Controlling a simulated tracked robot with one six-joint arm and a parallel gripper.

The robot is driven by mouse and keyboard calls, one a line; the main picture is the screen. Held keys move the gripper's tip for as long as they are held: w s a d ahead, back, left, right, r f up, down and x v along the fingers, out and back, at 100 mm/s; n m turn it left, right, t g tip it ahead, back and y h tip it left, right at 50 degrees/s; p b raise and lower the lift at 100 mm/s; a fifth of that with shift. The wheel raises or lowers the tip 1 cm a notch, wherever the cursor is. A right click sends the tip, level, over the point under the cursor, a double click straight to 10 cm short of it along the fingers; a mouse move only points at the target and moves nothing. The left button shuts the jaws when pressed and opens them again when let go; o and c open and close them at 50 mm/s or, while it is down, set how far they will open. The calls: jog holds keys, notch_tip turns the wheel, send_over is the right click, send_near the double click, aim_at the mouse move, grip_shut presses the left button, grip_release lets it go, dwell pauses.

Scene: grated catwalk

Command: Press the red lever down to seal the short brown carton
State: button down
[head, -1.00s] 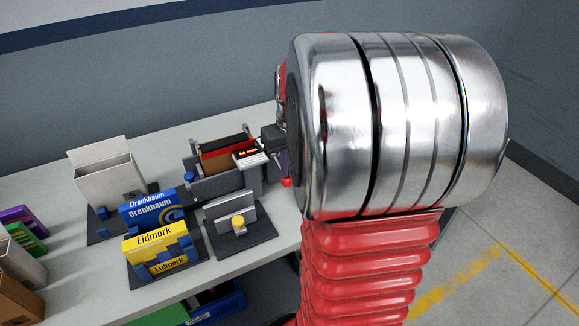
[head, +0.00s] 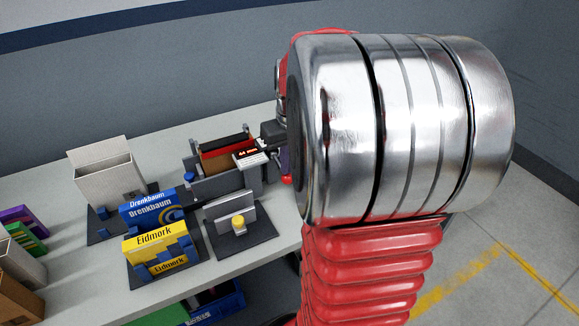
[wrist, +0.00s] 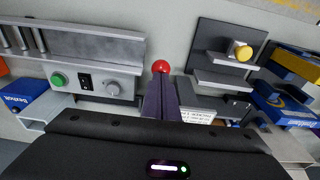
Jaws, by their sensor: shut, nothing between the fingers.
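The red lever's round knob (head: 286,180) shows at the right end of the grey fixture, partly behind my arm. In the wrist view the red knob (wrist: 161,66) sits just beyond the tips of my shut, empty gripper (wrist: 161,80). I cannot tell whether they touch. The lever's shaft is mostly hidden. In the head view my gripper's dark body (head: 274,133) is above the knob, and its fingers are largely hidden. A brown carton (head: 228,162) with red and black contents stands in the grey fixture (head: 215,187).
A small display unit (head: 251,158) stands beside the carton. A stand with a yellow button (head: 238,222) is in front. Yellow (head: 160,249) and blue (head: 153,211) boxes and an open pale carton (head: 107,180) are left. A control panel (wrist: 95,82) with a green button is near the knob.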

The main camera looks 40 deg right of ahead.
notch_tip(320, 180, up, 12)
dwell(1.7)
jog(key=shift+f, duration=0.1)
dwell(0.3)
jog(key=s+a+f+n+t, duration=0.1)
jog(key=s+a, duration=0.2)
jog(key=a, duration=0.6)
jog(key=s+a+f+n+t, duration=0.1)
jog(key=s+a+f, duration=0.1)
jog(key=a, duration=0.7)
jog(key=s+a+f+n+t, duration=0.1)
jog(key=s+a+f, duration=0.1)
jog(key=s+a, duration=0.3)
jog(key=a, duration=0.4)
jog(key=shift+f+t, duration=0.25)
jog(key=shift+t, duration=0.15)
